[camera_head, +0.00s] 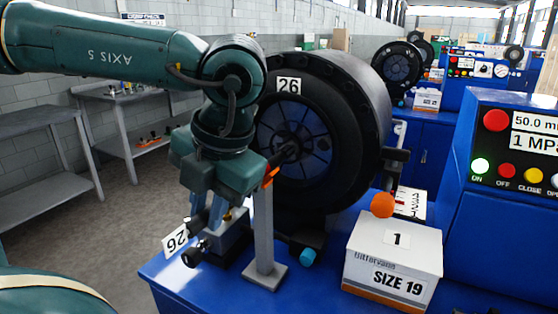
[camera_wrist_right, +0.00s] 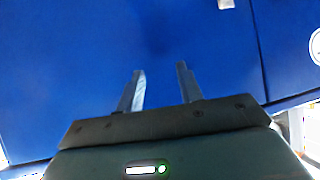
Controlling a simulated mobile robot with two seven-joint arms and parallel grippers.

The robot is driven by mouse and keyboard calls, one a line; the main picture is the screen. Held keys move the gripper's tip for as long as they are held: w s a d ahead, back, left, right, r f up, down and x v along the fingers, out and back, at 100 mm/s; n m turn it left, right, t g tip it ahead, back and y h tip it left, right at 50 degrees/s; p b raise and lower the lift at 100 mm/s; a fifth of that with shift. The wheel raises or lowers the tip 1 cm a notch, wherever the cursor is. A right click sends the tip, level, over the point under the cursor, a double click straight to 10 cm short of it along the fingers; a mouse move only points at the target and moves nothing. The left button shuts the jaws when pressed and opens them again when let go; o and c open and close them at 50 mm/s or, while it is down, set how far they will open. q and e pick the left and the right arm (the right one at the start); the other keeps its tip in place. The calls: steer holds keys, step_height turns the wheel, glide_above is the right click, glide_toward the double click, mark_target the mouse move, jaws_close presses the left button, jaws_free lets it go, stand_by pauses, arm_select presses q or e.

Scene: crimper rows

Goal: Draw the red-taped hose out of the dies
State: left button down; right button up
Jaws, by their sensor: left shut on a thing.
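The crimper head (camera_head: 345,100) is a big black ring marked 26, with blue dies (camera_head: 312,160) around its centre. An orange-red band, which may be the tape, shows beside the fingers. The wrist hides part of the hose. My right gripper (camera_wrist_right: 161,85) shows in the right wrist view, its two fingers apart with nothing between them, against a blue surface.
A white SIZE 19 box (camera_head: 392,262) stands to the right, near an orange ball (camera_head: 382,205). A blue control panel (camera_head: 515,150) is at far right. Grey tables (camera_head: 125,95) line the left wall.

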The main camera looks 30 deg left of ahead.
arm_select(q)
steer(key=c, duration=1.2)
jaws_free()
steer(key=shift+c, duration=0.2)
steer(key=shift+o, duration=0.5)
steer(key=shift+f, duration=0.1)
steer(key=o, duration=1.1)
steer(key=shift+p+v, duration=0.95)
steer(key=shift+v, duration=0.95)
steer(key=p+v, duration=0.1)
steer(key=v, duration=0.2)
steer(key=shift+p, duration=0.4)
